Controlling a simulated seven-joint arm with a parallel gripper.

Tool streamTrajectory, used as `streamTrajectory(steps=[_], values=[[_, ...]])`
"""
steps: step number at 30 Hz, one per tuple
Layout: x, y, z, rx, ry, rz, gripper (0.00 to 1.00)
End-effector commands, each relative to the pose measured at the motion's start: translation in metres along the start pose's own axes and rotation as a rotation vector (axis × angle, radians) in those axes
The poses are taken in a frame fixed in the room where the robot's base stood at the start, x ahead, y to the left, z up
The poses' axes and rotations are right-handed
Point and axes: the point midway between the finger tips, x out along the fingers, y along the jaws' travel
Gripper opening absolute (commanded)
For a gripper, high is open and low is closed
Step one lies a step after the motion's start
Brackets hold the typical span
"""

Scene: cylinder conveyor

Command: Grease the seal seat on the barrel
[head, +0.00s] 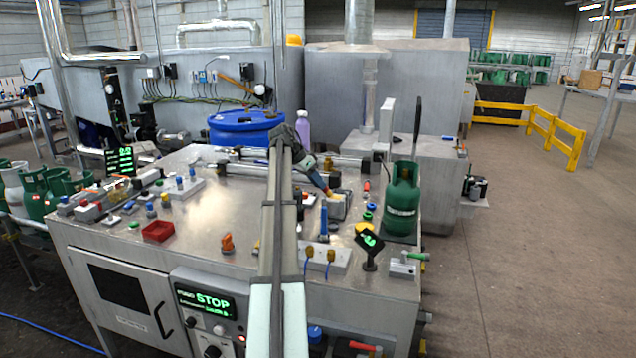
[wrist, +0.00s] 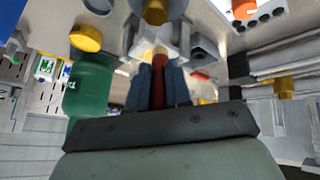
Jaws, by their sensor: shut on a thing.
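My gripper (head: 325,190) is low over the right part of the metal bench. In the wrist view its blue-grey fingers (wrist: 158,75) are shut on a slim red handle (wrist: 158,82). The handle's far end is at a pale metal fixture (wrist: 177,38), with a round brass-coloured piece (wrist: 155,12) beyond it. I cannot tell whether they touch. In the head view a grey block-shaped fixture (head: 338,211) stands just below the gripper. I cannot make out a seal seat or grease. A large blue barrel (head: 240,134) stands behind the bench.
A green gas cylinder (head: 403,200) stands right of my gripper and shows close by in the wrist view (wrist: 90,88).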

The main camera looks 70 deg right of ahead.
Motion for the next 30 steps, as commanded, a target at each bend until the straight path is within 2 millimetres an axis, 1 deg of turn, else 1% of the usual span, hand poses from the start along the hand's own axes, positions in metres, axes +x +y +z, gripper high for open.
streamTrajectory(steps=[5,24,30], values=[[-0.007,0.001,-0.005,0.001,0.001,-0.001,0.00],[-0.048,0.010,-0.032,0.001,0.001,0.000,0.00],[-0.049,0.011,-0.033,0.000,0.001,0.000,0.00]])
